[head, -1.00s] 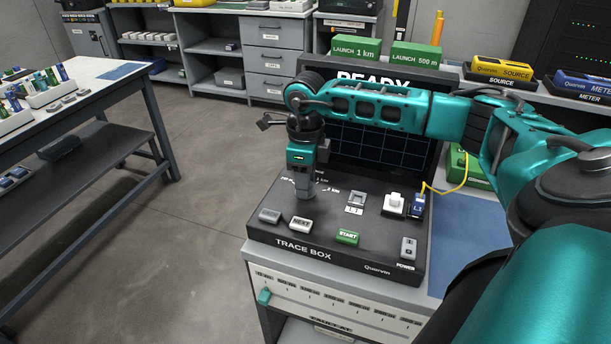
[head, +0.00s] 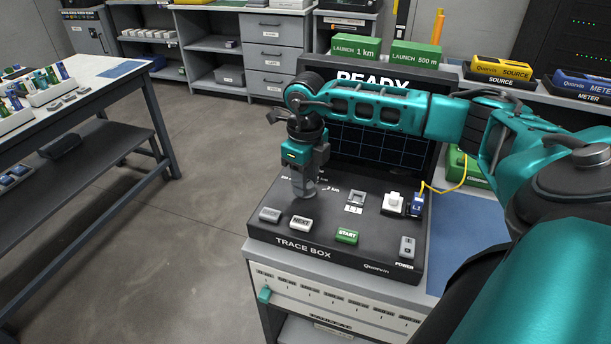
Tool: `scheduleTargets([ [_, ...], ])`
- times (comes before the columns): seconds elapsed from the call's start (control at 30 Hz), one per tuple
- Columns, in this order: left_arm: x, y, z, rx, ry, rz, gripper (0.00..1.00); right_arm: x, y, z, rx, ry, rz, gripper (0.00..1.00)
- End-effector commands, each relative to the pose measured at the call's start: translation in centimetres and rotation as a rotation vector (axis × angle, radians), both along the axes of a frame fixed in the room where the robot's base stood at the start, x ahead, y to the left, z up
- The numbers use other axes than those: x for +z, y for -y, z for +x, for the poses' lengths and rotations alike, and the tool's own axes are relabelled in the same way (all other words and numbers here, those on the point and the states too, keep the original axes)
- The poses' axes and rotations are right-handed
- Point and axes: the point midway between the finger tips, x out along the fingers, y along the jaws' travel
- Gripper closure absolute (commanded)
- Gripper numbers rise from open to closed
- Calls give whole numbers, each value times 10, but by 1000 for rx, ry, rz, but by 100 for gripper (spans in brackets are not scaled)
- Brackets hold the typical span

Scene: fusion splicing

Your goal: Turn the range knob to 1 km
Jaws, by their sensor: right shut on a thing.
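The trace box (head: 330,235) is a dark sloped console on the bench, with its screen behind reading "READY". My right gripper (head: 304,190) points down at the upper left of its panel and is shut on the range knob, which is mostly hidden under the fingers. Part of the printed range scale (head: 331,189) shows beside the gripper, with "km" readable; the knob's pointer and the other marks cannot be read. My left gripper is not in view.
NEXT (head: 301,223) and START (head: 347,236) buttons sit in front of the gripper, with a power switch (head: 407,247) at right. A yellow fibre (head: 447,189) runs to a blue connector (head: 417,204). Launch boxes (head: 356,47) stand behind the screen.

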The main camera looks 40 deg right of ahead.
Motion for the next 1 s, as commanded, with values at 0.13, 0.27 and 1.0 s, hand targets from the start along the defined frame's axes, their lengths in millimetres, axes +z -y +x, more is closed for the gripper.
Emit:
scheduleTargets([
  [0.13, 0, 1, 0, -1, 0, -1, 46, 1, 0, 1, 0, 3, 0, 60],
  [0.27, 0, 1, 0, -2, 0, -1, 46, 1, 0, 1, 0, 3, 0, 47],
  [1.0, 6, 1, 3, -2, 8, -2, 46, 65, 0, 1, 1, 7, 0, 37],
])
